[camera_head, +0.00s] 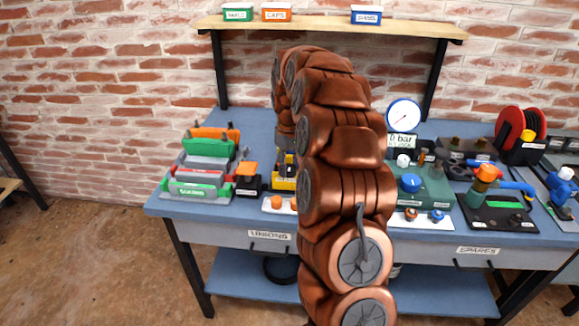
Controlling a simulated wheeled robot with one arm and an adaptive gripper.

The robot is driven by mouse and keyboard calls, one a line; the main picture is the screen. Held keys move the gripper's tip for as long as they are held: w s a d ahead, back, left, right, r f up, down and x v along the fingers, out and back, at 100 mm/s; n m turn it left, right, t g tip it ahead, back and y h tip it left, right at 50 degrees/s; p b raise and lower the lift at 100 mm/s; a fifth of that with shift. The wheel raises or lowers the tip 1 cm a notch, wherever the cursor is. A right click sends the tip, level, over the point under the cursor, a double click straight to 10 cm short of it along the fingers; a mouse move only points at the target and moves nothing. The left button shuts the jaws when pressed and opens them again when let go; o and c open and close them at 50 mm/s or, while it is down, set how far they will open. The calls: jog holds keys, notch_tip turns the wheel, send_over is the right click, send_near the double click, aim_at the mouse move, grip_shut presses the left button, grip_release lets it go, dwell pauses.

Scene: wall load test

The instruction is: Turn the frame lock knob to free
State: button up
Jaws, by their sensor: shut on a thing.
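My copper arm rises through the middle of the view and bends down over the bench. My gripper (281,158) is small and partly hidden behind the arm. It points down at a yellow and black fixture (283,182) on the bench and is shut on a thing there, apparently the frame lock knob. The knob itself and its setting cannot be made out. The right part of the fixture is hidden by my arm.
The blue bench (190,208) holds a green and grey vise-like fixture (205,170) to the left and an orange-topped block (247,180) close by. To the right are a gauge (403,114), a green unit with a blue knob (428,190) and a red reel (522,130). A shelf (330,27) hangs above.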

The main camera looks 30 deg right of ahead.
aim_at(289, 167)
jog(key=o, duration=1.1)
jog(key=shift+o, duration=0.2)
notch_tip(289, 167, up, 12)
jog(key=shift+a, duration=0.1)
dwell(0.6)
